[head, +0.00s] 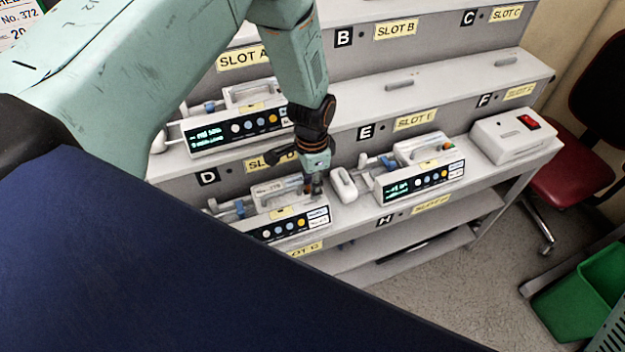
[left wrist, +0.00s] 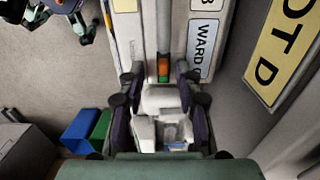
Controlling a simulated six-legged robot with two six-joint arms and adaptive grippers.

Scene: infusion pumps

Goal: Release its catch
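My left gripper (head: 313,190) points down at the right end of a white infusion pump (head: 290,222) on the lower shelf. The pump has a dark display strip and coloured buttons. In the left wrist view, my left gripper's fingers (left wrist: 160,88) stand apart on either side of a white part (left wrist: 160,102). I cannot tell whether they touch it. An orange and green lamp (left wrist: 163,68) shows on the pump just beyond the fingertips, beside a WARD label (left wrist: 204,45). The catch is not clearly identifiable. My right gripper is not in view.
A white rounded object (head: 343,186) sits just right of the gripper. Another pump (head: 420,180) stands further right, and one (head: 235,130) on the shelf above. A white box with a red switch (head: 515,137) is at the shelf's right end. A green bin (head: 580,300) stands on the floor.

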